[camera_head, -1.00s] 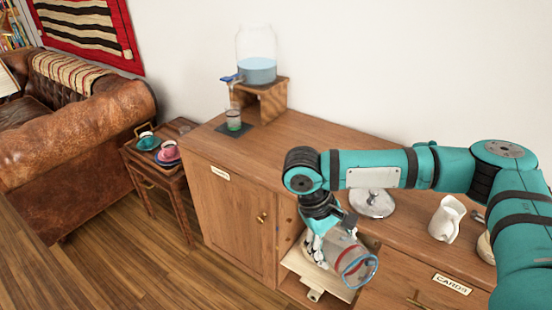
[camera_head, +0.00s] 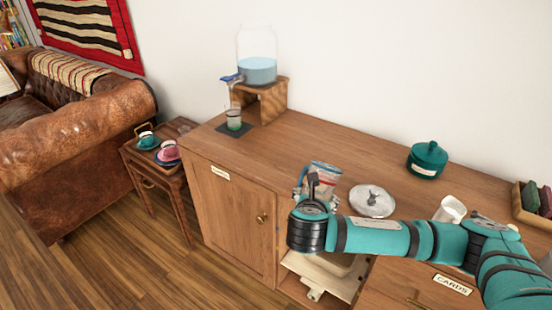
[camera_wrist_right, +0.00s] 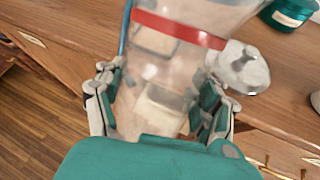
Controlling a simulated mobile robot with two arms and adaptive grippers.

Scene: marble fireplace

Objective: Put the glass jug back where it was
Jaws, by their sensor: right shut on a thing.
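The clear glass jug with a red band shows above the sideboard in the head view (camera_head: 325,175), partly hidden behind my right wrist. It fills the middle of the right wrist view (camera_wrist_right: 165,75), with a blue edge along its left side. My right gripper (camera_wrist_right: 160,100) is shut on the jug, one finger on each side of it. In the head view the right gripper (camera_head: 312,186) is at the sideboard's front edge. I cannot tell whether the jug touches the top. My left gripper is not in view.
The wooden sideboard (camera_head: 290,140) has a silver lid (camera_head: 372,200), a teal lidded pot (camera_head: 427,160) and a white pitcher (camera_head: 450,208) to the right. A water dispenser (camera_head: 257,68) stands on a wooden stand, with a glass (camera_head: 234,119) on a dark mat. The top between them is clear.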

